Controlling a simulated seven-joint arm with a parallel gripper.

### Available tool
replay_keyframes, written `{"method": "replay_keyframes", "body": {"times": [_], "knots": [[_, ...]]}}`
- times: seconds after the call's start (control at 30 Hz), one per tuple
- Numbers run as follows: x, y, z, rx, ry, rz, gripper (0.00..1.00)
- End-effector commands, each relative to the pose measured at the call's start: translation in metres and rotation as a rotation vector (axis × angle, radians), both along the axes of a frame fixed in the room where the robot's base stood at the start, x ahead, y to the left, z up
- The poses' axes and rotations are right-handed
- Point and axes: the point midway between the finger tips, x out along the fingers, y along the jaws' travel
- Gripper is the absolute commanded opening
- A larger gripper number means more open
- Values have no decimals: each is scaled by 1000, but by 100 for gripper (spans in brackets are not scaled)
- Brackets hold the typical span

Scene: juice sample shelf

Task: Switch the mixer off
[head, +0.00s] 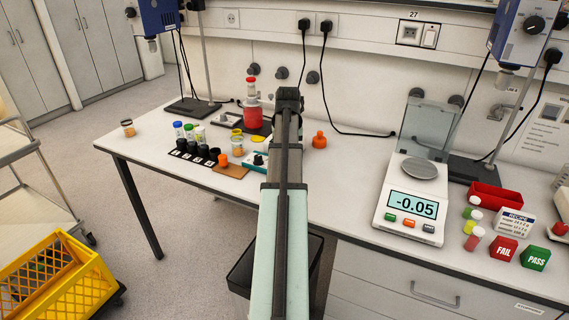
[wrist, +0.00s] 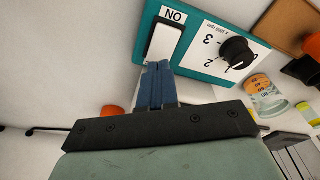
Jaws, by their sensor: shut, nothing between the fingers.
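The mixer control box (wrist: 203,66) is teal, with a white face, in the wrist view. It carries a white rocker switch (wrist: 165,41) in a black frame marked ON, and a black dial (wrist: 236,51) with numbers. My gripper (wrist: 157,66) is shut and empty, its blue fingertips at the end of the switch away from the ON mark. I cannot tell whether they touch it or which way the rocker is tipped. In the head view the teal box (head: 250,163) is partly hidden behind my arm, and my fingertips are hidden.
A red-filled bottle (head: 252,117) stands behind the box. An orange flask (head: 319,140) is to the right of my arm, and a brown board (head: 231,171) and dark vial rack (head: 190,153) are to the left. The scale (head: 409,213) stands farther right.

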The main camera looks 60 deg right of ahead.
Motion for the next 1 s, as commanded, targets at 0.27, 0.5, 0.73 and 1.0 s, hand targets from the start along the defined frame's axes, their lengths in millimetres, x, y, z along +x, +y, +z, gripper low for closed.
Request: {"method": "replay_keyframes", "body": {"times": [0.27, 0.5, 0.73, 1.0], "knots": [[0, 0, 0, 0, 0, 0, 0], [0, 0, -1, 0, 0, 0, 0], [0, 0, -4, 0, 0, 0, 0], [0, 0, -7, 0, 0, 0, 0]]}}
